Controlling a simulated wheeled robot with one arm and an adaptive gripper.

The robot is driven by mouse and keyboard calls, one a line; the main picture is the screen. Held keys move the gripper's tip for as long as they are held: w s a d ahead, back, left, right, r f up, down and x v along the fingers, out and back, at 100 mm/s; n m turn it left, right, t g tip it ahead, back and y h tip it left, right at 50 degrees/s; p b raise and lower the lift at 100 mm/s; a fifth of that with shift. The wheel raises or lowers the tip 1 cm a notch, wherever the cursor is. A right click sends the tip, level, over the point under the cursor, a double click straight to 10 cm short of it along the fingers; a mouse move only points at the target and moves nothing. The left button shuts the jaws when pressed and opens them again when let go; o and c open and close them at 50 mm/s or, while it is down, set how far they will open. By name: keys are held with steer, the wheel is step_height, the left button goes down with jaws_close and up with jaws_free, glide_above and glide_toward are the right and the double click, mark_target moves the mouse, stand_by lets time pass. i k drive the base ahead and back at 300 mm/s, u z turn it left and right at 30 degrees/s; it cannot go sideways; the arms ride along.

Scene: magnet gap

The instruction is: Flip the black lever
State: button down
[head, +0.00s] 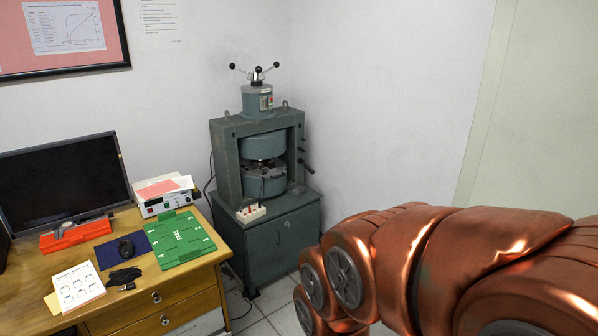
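A grey-green magnet machine (228,165) stands against the wall near the corner, on a cabinet (285,237). Short dark levers (306,167) stick out from the right side of its frame. A spoked handle with dark knobs (257,75) sits on top. I cannot tell for certain which of these is the black lever. Two thick round pole pieces face each other inside the frame with a narrow gap between them. My copper-coloured arm reaches in from the right, in front of the lower right of the view. My gripper is not in view.
A wooden desk (195,284) at the left holds a monitor (62,182), a white instrument box (163,197), a green mat (178,240) and a red case (75,236). A small white box (250,213) sits on the cabinet's front edge. Little floor shows between desk and cabinet.

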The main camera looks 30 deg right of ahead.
mark_target(307, 168)
steer(key=i, duration=1.25)
steer(key=z, duration=1.2)
steer(key=i, duration=1.9)
steer(key=u, duration=1.15)
